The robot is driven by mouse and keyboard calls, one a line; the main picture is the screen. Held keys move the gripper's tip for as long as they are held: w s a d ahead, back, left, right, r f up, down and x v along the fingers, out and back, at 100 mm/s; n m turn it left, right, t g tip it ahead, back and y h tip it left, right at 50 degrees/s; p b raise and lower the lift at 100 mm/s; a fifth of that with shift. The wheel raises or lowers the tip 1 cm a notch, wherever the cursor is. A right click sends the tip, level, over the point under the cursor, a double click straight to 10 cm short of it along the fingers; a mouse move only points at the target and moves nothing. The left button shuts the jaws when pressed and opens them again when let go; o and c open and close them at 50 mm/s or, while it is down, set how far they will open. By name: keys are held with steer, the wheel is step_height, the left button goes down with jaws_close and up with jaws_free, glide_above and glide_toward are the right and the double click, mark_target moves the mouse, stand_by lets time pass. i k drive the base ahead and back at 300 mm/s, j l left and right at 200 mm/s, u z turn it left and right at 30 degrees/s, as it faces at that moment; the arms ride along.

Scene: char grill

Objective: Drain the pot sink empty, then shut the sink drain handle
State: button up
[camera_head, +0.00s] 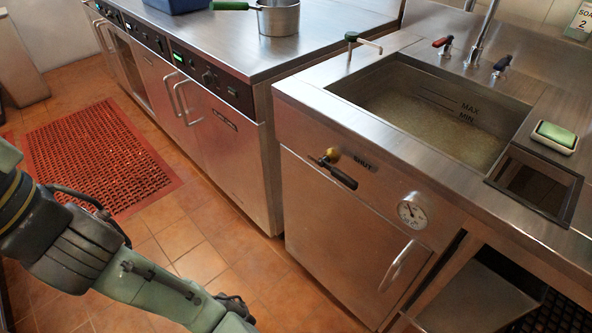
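The pot sink (345,92) is a steel basin set in the counter at the right. Murky, yellowish water (430,118) stands in it, with its surface near or below the MIN mark on the back wall. The drain handle (340,175) is a black grip on a brass fitting on the front panel. It slants down to the right, below and left of the word SHUT. My arm reaches in from the left, and my gripper (236,306) is low at the bottom edge, well left of and below the handle, apart from it. Its fingers are not clear.
A round dial (412,211) and a curved door handle (397,266) stick out of the sink's front. A steel cooking unit (225,150) with door handles stands to the left. A red mat (95,150) lies on the tiled floor. A soap dish (554,138) sits on the right rim.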

mark_target(343, 178)
steer(key=i+l+u, duration=0.3)
steer(key=l+u, duration=0.3)
steer(key=i+l, duration=0.1)
steer(key=l, duration=0.2)
steer(key=i+l, duration=0.1)
steer(key=l, duration=0.2)
steer(key=k+j+z, duration=0.1)
steer(key=k, duration=0.2)
steer(key=k+j, duration=0.15)
steer(key=k, duration=0.15)
steer(key=j+z, duration=0.05)
